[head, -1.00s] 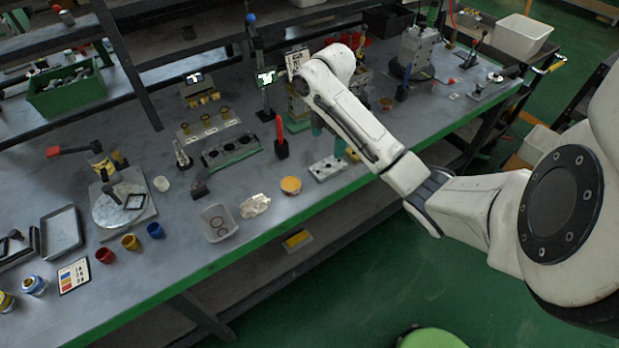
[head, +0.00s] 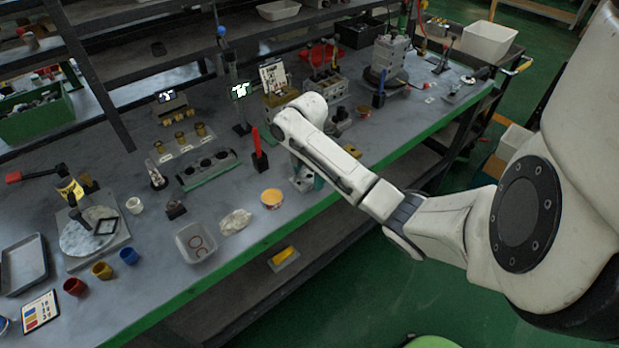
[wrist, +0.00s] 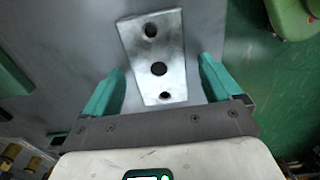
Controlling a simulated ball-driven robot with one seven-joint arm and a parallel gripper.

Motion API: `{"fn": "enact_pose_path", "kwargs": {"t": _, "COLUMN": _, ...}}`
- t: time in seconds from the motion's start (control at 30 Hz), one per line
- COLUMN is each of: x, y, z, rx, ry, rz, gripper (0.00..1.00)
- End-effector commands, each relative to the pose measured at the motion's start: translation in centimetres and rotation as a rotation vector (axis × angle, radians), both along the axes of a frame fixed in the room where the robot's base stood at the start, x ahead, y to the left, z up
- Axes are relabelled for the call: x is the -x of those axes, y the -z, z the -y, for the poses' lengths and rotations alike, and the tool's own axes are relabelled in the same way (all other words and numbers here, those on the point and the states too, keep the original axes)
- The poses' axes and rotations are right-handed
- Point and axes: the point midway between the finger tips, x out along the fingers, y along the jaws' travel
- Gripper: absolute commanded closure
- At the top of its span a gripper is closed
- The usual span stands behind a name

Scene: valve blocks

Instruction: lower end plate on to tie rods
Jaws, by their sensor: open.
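A pale metal plate with three holes, which looks like the end plate (wrist: 173,42), lies flat on the grey bench in the wrist view. My gripper (wrist: 162,65) is open, with one green finger on each side of the plate's near part. The fingers look apart from the plate, and nothing is held. In the head view my gripper (head: 312,182) is low over the bench near its front edge, mostly hidden by my arm. The arm also hides most of the plate there. I cannot make out the tie rods for certain.
A yellow-rimmed tub (head: 271,198) and a clear tray with rings (head: 196,243) stand left of my gripper. A red upright handle (head: 256,143) stands behind it. Metal blocks (head: 325,87) stand farther back. The green bench edge (head: 240,264) runs in front.

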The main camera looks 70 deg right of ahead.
Motion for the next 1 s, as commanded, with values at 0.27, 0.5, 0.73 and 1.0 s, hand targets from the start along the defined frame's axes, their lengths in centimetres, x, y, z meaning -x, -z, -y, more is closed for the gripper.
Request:
{"fn": "enact_pose_path", "kwargs": {"t": 0.27, "x": 0.02, "y": 0.24, "z": 0.02, "rx": 0.000, "ry": 0.001, "rz": 0.000, "gripper": 0.10}}
{"fn": "enact_pose_path", "kwargs": {"t": 0.5, "x": 0.02, "y": 0.22, "z": 0.01, "rx": 0.000, "ry": 0.001, "rz": 0.000, "gripper": 0.33}}
{"fn": "enact_pose_path", "kwargs": {"t": 0.73, "x": 0.01, "y": 0.21, "z": 0.02, "rx": 0.000, "ry": 0.001, "rz": 0.000, "gripper": 0.55}}
{"fn": "enact_pose_path", "kwargs": {"t": 1.0, "x": 0.00, "y": 0.15, "z": 0.04, "rx": 0.001, "ry": 0.001, "rz": 0.000, "gripper": 0.80}}
